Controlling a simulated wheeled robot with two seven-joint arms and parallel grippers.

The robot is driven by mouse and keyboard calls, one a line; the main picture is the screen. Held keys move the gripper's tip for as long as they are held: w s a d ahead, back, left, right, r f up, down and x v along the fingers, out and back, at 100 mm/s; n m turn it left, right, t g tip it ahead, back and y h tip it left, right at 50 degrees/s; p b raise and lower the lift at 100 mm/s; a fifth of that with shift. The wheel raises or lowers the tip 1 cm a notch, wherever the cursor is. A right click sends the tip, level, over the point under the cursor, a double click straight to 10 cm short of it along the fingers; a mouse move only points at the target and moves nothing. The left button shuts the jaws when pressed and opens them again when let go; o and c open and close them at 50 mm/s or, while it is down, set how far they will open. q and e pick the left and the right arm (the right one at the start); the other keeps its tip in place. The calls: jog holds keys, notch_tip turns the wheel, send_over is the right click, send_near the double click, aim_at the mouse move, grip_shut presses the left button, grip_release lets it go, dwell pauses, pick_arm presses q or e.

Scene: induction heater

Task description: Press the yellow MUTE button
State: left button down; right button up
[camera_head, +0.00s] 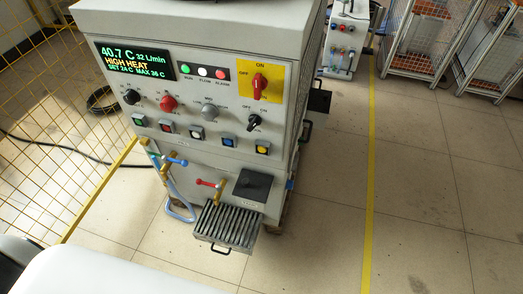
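The yellow button (262,149) is at the right end of the lower row of square buttons on the front of the grey heater cabinet (190,25). Its label is too small to read. The other buttons in the row are green (139,122), red (167,126), white (196,134) and blue (228,142). The display (134,62) reads 40.7 C, 32 L/min, HIGH HEAT. Neither of my grippers is in view, and nothing covers the yellow button.
Above the buttons are knobs, indicator lamps and a red rotary switch (260,82) on a yellow plate. Below are valves with blue (175,161) and red handles and a slotted tray (229,227) sticking out. A yellow mesh fence (60,110) stands left.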

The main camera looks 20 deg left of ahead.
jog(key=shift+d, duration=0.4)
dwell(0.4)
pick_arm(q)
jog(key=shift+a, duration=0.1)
